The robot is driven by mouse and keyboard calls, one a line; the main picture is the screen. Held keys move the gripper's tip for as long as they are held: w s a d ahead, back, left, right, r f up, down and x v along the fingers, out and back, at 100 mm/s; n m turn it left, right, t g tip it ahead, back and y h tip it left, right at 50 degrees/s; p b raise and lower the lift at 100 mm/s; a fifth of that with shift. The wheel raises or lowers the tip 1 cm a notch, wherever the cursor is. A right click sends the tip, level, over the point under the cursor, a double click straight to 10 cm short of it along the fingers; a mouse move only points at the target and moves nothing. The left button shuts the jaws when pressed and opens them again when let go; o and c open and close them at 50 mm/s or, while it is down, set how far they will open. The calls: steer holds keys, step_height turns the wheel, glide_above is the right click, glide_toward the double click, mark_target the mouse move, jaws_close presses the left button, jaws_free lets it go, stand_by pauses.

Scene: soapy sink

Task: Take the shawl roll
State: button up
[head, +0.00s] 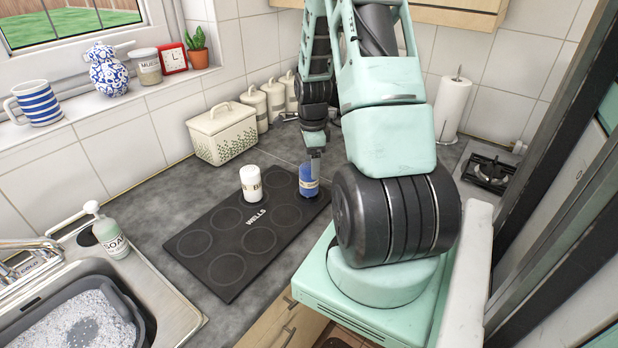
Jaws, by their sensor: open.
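The only roll in view is a white paper roll (452,108) standing upright on a holder on the counter at the back right. No shawl can be made out. My gripper (315,160) points down over the counter, left of the roll and well apart from it. It is open. Its fingers overlap the top of a blue jar (308,184) in the picture; whether they touch it I cannot tell.
A black mat (228,262) with round spots holds the blue jar and a white jar (251,184). A cream bread bin (222,133) and canisters (254,107) stand behind. A soap bottle (111,232) and sink basin (75,315) are left. A gas burner (490,172) is right.

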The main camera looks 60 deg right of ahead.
mark_target(309, 177)
steer(key=shift+w+a+f+p, duration=0.1)
steer(key=shift+w+f+p, duration=0.1)
steer(key=shift+f+p, duration=0.75)
steer(key=shift+w+a+f+p, duration=0.15)
steer(key=shift+f+p, duration=0.15)
steer(key=shift+f, duration=1.95)
steer(key=shift+d, duration=0.1)
steer(key=c, duration=1.2)
steer(key=shift+o, duration=0.2)
step_height(309, 177, up, 10)
steer(key=b, duration=0.2)
steer(key=shift+b, duration=0.4)
steer(key=shift+r, duration=0.1)
